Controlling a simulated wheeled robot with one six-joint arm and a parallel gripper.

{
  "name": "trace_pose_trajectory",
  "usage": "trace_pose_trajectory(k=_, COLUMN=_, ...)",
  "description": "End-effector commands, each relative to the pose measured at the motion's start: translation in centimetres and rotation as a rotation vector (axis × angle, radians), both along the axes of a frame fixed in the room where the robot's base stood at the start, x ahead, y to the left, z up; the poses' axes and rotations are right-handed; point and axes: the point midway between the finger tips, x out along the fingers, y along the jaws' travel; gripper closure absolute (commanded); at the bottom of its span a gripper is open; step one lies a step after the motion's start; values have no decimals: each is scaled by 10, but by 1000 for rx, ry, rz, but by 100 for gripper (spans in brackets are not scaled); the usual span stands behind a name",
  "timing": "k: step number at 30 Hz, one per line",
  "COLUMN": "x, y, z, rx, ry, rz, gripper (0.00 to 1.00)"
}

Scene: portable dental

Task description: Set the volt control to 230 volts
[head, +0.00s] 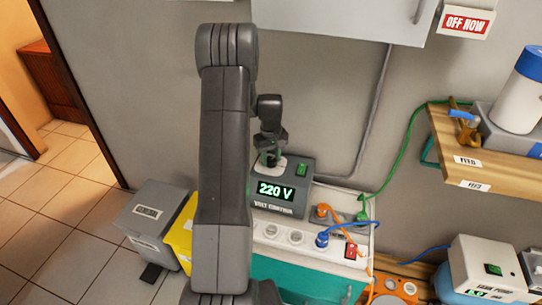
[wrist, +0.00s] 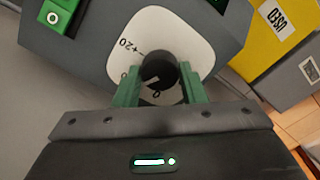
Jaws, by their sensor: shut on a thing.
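The volt control (head: 293,208) is a dark grey box with a lit display (head: 276,191) reading 220 V. A green switch (head: 302,170) is on its top, and the switch also shows in the wrist view (wrist: 58,15). A dark round knob (wrist: 159,72) with a light pointer line stands on a white dial plate (wrist: 190,45) with printed marks, including +20. My gripper (wrist: 158,88) has green fingers on both sides of the knob and is shut on it. In the head view my gripper (head: 270,158) is over the box from above, and the knob is mostly hidden.
The box stands on a white-topped unit with sockets (head: 296,237), an orange plug (head: 322,210) and a blue plug (head: 322,239). A grey bin (head: 150,215) and a yellow bin (head: 180,235) stand to the left. A wooden shelf (head: 475,150) is at the right.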

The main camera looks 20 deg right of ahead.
Motion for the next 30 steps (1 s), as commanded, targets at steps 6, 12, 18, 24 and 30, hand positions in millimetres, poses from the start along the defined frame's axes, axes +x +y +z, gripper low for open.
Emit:
trace_pose_trajectory(k=6, x=0, y=0, z=1, rx=0, ry=0, rz=-205, gripper=86)
trace_pose_trajectory(k=12, x=0, y=0, z=1, rx=-1, ry=-1, rz=-395, gripper=86)
trace_pose_trajectory(k=18, x=1, y=0, z=1, rx=-1, ry=-2, rz=-585, gripper=86)
trace_pose_trajectory(k=24, x=1, y=0, z=1, rx=-1, ry=-3, rz=-769, gripper=86)
trace_pose_trajectory(k=30, x=1, y=0, z=1, rx=0, ry=-3, rz=-926, gripper=86)
